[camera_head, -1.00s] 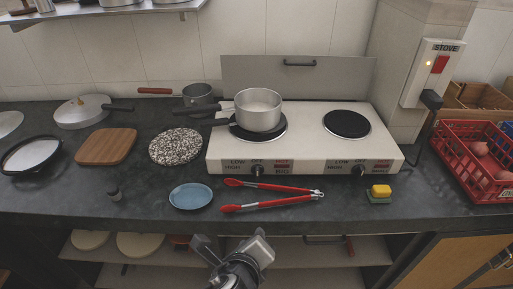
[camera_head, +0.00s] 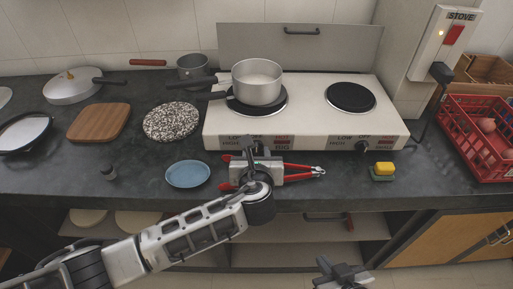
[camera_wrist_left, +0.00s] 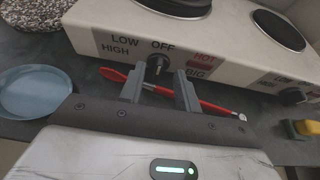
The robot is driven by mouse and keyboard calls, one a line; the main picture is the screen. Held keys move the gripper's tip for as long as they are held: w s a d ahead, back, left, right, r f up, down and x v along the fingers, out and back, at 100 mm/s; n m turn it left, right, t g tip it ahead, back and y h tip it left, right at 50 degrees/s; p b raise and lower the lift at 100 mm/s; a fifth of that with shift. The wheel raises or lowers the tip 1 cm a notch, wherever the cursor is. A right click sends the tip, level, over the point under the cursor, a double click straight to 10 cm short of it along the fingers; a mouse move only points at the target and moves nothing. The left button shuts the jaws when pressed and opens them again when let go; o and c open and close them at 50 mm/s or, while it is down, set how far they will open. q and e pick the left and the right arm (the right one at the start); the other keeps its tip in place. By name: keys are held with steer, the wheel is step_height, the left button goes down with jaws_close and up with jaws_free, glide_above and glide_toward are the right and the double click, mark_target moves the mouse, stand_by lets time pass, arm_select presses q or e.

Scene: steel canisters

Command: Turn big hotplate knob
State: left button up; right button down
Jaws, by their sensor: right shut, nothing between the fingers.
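The white two-plate hotplate (camera_head: 310,112) stands on the dark counter. Its big knob, a small black one, shows in the left wrist view (camera_wrist_left: 155,64) on the front panel, below OFF and beside a BIG label. My left gripper (camera_head: 249,150) is in front of this knob; its two fingers (camera_wrist_left: 158,84) are apart, with the knob beyond and between their tips. I cannot tell whether they touch it. In the head view the gripper mostly hides the knob. My right gripper (camera_head: 341,272) is shut and empty near the bottom edge, away from the counter.
Red tongs (camera_head: 305,170) lie under my left gripper. A blue plate (camera_head: 187,174) lies to the left, a sponge (camera_head: 384,169) to the right. A pot (camera_head: 256,82) sits on the left plate. The second knob (camera_head: 361,147) is further right.

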mark_target(257, 147)
arm_select(q)
steer(key=shift+x, duration=1.85)
jaws_close()
